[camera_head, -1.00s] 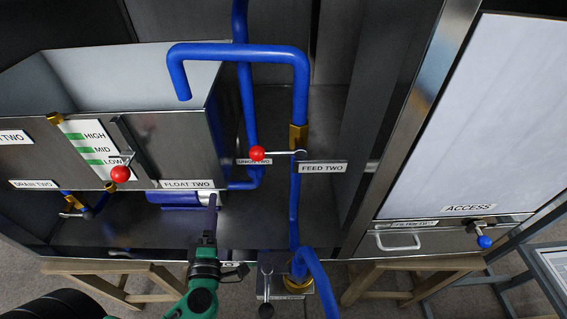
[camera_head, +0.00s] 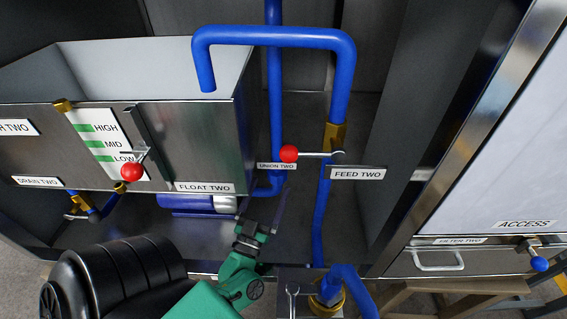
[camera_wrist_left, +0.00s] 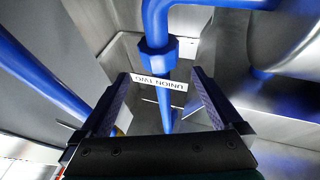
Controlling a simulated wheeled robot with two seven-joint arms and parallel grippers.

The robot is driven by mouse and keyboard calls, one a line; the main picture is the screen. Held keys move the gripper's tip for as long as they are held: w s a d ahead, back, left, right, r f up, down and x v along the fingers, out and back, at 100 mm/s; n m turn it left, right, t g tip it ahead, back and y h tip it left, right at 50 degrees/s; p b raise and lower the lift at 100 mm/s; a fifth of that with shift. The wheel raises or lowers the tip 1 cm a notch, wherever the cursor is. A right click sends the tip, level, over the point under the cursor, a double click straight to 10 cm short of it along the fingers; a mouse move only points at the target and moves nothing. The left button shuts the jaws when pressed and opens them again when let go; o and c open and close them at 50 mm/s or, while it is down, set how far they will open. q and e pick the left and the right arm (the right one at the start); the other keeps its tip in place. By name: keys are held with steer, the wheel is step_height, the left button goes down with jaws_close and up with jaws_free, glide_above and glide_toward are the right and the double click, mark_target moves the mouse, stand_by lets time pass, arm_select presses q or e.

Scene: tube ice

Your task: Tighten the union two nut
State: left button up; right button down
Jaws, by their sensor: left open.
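The union two nut (camera_wrist_left: 158,55) is a blue hex collar on a blue pipe in the left wrist view. The UNION TWO label (camera_wrist_left: 158,82) shows upside down just below it there. My left gripper (camera_head: 262,210) is open and below the label. In the left wrist view the fingers (camera_wrist_left: 160,85) stand apart on either side of the label, with the nut beyond their tips. Nothing is visibly held. My right gripper is not in view.
The red-knobbed feed lever (camera_head: 310,154) sticks out left from the brass valve, close above my left gripper. The FEED TWO label (camera_head: 358,174) is right of it. The metal tank (camera_head: 190,140) with the FLOAT TWO label is to the left. A blue pipe (camera_head: 320,210) runs down at the right.

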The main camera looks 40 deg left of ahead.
mark_target(285, 165)
arm_select(q)
steer(key=x, duration=0.3)
steer(key=f+x, duration=0.1)
steer(key=x, duration=0.5)
steer(key=shift+w+a+f, duration=0.2)
steer(key=shift+w+f, duration=0.1)
steer(key=shift+w, duration=0.3)
steer(key=c, duration=1.3)
steer(key=m+h, duration=0.1)
steer(key=h, duration=0.1)
steer(key=m+h, duration=0.1)
steer(key=h, duration=0.1)
steer(key=m+t+h+b, duration=0.1)
steer(key=h, duration=0.1)
steer(key=shift+d+f, duration=0.25)
steer(key=shift+d, duration=0.15)
steer(key=shift+d+m+h+b, duration=0.1)
steer(key=shift+m+h+b, duration=0.2)
steer(key=shift+m+h, duration=0.45)
steer(key=shift+d+r+h, duration=0.1)
steer(key=shift+r+h, duration=0.1)
steer(key=shift+h, duration=0.55)
steer(key=o, duration=1.3)
